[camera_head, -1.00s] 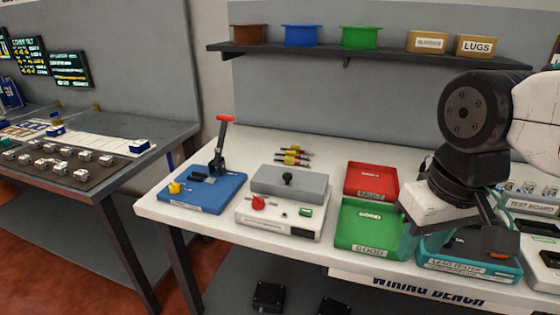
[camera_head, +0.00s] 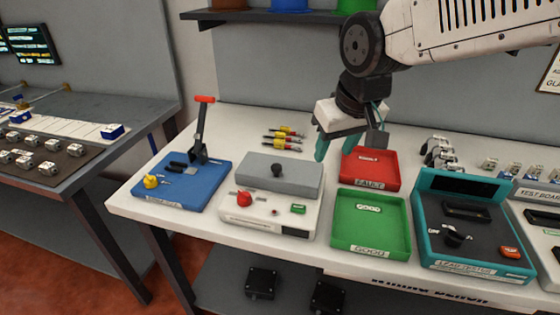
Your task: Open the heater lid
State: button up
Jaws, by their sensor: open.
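The heater (camera_head: 262,222) is a white box on the bench, with a red knob and a green switch on its front part. Its grey lid (camera_head: 250,172) lies flat and looks closed, with a black knob handle (camera_head: 277,170) on top. My gripper (camera_head: 348,145) is open and empty. It hangs above and to the right of the lid, over the back of the red tray, apart from the lid.
A blue press (camera_head: 205,190) with an upright red-tipped lever stands left of the heater. A red tray (camera_head: 372,180) and a green tray (camera_head: 370,235) lie to its right, then a teal lead tester (camera_head: 425,215). Yellow-and-red pieces (camera_head: 283,138) lie behind the heater.

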jog(key=n, duration=0.1)
send_near(276, 166)
jog(key=shift+t+y, duration=0.3)
jog(key=shift+y, duration=0.1)
jog(key=x, duration=0.4)
jog(key=d+x, duration=0.1)
jog(key=x, duration=0.1)
jog(key=shift+s+a+f, duration=0.1)
jog(key=shift+s+f, duration=0.05)
jog(key=shift+f, duration=0.35)
jog(key=shift+w+a+f, duration=0.1)
jog(key=shift+w+f, duration=0.15)
jog(key=shift+f, duration=0.45)
grip_shut()
